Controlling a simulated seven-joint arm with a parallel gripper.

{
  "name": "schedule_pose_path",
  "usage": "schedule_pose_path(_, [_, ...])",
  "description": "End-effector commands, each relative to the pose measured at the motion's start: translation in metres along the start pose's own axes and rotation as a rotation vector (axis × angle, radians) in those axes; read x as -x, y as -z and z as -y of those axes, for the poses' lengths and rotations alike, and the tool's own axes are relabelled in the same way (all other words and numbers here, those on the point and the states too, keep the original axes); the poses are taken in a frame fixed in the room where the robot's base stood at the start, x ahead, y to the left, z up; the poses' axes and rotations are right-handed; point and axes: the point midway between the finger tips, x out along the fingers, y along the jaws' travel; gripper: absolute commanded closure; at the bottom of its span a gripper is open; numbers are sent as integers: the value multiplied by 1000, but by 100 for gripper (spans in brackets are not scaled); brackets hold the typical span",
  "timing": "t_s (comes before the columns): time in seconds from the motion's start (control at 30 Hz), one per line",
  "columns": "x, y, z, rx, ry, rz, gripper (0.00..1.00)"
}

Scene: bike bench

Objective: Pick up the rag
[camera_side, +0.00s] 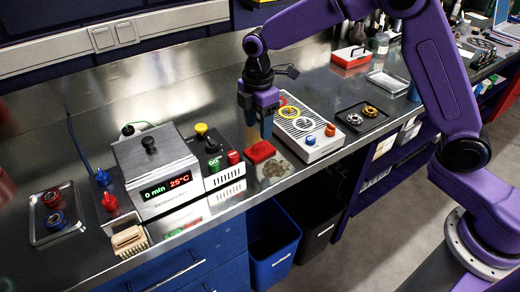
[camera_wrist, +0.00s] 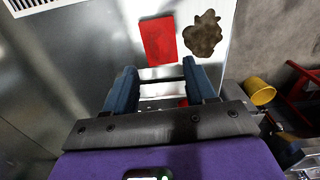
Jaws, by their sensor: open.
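A red rag (camera_side: 260,152) lies flat on the steel bench top, near its front edge, between the control box and the white perforated unit. In the wrist view the rag (camera_wrist: 158,40) is a red rectangle just ahead of my fingertips. My gripper (camera_side: 257,122) hangs above the bench, over the rag's area and apart from it. In the wrist view the gripper (camera_wrist: 162,75) has its two blue fingers spread wide with nothing between them.
A brown irregular patch (camera_wrist: 203,35) lies beside the rag; I cannot tell if it is a stain or cloth. The white unit (camera_side: 306,130) with ring-shaped plates stands right of it. A bath (camera_side: 158,172) with a digital display stands left. Blue (camera_side: 272,245) and black bins stand below the edge.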

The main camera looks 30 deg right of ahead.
Motion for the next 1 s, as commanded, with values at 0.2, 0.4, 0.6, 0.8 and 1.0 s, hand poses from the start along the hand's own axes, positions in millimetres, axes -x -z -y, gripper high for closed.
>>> schedule_pose_path(0.2, [-15, -2, 1, -1, 3, 2, 45])
schedule_pose_path(0.4, [-43, -5, 2, -1, 3, 2, 45])
schedule_pose_path(0.6, [-57, -5, 2, -3, -1, 1, 45])
schedule_pose_path(0.8, [-57, -5, 1, -2, -3, 0, 45])
schedule_pose_path(1.0, [-56, -4, 1, -2, -2, 0, 100])
